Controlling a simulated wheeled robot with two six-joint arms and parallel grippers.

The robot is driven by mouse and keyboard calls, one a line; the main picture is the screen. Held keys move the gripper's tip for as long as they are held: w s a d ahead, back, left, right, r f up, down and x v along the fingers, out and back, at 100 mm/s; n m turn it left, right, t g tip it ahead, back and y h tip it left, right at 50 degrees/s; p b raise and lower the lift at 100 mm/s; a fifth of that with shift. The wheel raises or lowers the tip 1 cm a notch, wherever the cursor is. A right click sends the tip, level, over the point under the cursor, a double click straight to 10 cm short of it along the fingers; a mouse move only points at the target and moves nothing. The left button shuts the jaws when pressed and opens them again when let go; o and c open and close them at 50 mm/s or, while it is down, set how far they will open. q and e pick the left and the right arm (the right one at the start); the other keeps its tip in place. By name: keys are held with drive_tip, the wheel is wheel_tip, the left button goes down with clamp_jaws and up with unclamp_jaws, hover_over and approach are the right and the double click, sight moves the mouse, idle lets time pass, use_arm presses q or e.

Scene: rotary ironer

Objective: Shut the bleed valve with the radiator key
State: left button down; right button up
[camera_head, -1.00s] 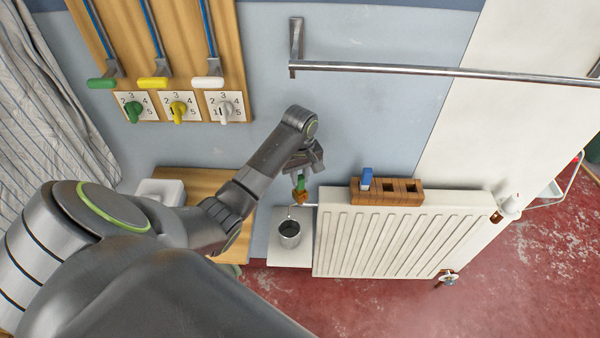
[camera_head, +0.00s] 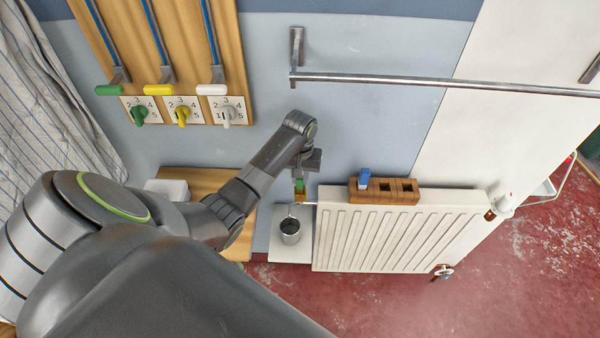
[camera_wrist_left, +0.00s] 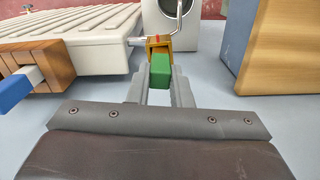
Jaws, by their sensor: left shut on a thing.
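My left gripper (camera_head: 300,176) is shut on the radiator key, just beyond the left end of the radiator (camera_head: 400,232). The key (camera_head: 299,185) has a green handle and a brass-coloured head; it also shows in the left wrist view (camera_wrist_left: 161,68). The key's head is at the bleed valve on the radiator's top left end, where a thin pipe runs out. The head hides the valve's stem, so I cannot tell how far it is seated. A metal cup (camera_head: 290,232) stands below on a white shelf (camera_head: 278,250). My right gripper is not in view.
A wooden block with square holes (camera_head: 402,192) sits on top of the radiator and holds a blue-handled piece (camera_head: 364,177). A metal rail (camera_head: 420,80) crosses the wall above. A wooden table (camera_head: 205,183) stands to the left.

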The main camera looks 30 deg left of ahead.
use_arm(q)
drive_tip(key=shift+r+m, duration=0.1)
drive_tip(key=shift+m, duration=0.3)
drive_tip(key=c, duration=1.2)
unclamp_jaws()
drive_tip(key=shift+c, duration=0.2)
wheel_tip(320, 180, up, 8)
drive_tip(key=shift+r, duration=0.2)
wheel_tip(320, 180, up, 4)
drive_tip(key=shift+f+p, duration=0.25)
drive_tip(key=shift+p, duration=0.45)
drive_tip(key=shift+s+f, duration=0.1)
drive_tip(key=shift+f, duration=0.05)
